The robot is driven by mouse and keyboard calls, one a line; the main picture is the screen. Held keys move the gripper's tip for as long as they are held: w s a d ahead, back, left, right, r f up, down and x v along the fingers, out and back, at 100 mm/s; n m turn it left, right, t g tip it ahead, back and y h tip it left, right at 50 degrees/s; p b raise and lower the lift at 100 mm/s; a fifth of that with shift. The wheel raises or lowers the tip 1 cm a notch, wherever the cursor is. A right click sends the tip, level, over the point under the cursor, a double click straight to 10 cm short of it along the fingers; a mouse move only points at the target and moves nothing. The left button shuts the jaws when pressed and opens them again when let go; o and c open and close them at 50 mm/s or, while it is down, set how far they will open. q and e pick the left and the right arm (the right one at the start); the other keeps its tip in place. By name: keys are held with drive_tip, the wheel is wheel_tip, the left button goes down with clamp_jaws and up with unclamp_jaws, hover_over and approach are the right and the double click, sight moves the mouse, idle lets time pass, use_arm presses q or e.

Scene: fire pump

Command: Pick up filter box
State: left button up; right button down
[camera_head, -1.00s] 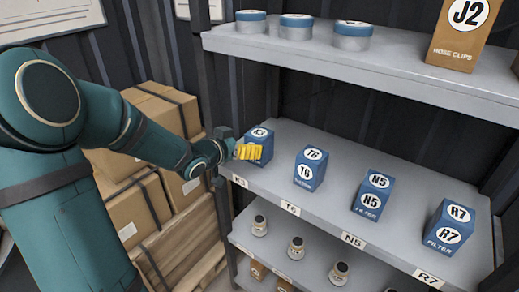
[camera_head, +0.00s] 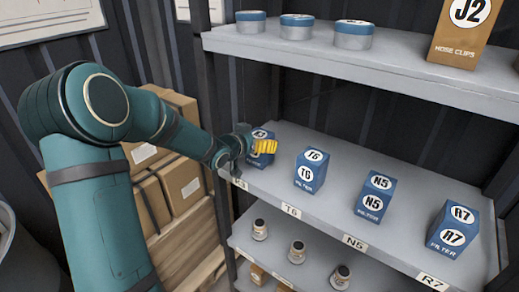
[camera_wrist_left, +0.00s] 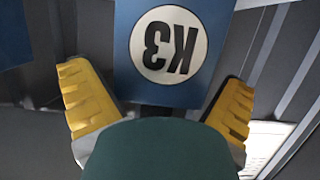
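Blue filter boxes stand in a row on the middle shelf: K3 (camera_head: 261,146) at the left end, then T6 (camera_head: 311,171), N5 (camera_head: 375,196) and R7 (camera_head: 452,229). My left gripper (camera_head: 262,146) is at the K3 box and partly hides it. In the left wrist view, the K3 box (camera_wrist_left: 170,50) shows upside down between the yellow fingers of my left gripper (camera_wrist_left: 160,100). The fingers are spread, with a gap visible on each side of the box. My right gripper is out of view.
The upper shelf (camera_head: 380,72) overhangs the row and holds round tins (camera_head: 297,27) and a J2 box (camera_head: 463,30). Small jars (camera_head: 297,252) stand on the shelf below. Cardboard boxes (camera_head: 182,185) are stacked at the left. The middle shelf is clear between the boxes.

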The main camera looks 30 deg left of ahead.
use_arm(q)
drive_tip(key=c, duration=1.2)
drive_tip(key=shift+o, duration=0.2)
